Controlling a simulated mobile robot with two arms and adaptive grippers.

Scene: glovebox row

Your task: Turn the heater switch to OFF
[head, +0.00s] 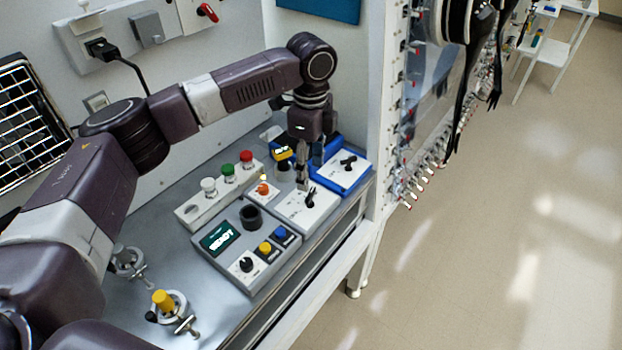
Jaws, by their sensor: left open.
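My left gripper (302,182) points down over the grey bench, with its fingertips close to a black rotary knob (310,198) on a white switch plate (294,212). The fingers are open; whether they touch the knob I cannot tell. A second black rotary knob (348,163) sits on a white plate in a blue frame (325,183), to the right of the gripper. A third black knob (246,265) is on the grey console in front. The labels are too small to read, so I cannot tell which knob is the heater switch. My right gripper is out of view.
The grey console has a green display (219,238), a yellow button (265,248) and a blue button (280,233). A strip behind carries a red button (246,157) among others. A yellow-capped valve (164,300) stands at the front left. A white post (377,100) rises at the right.

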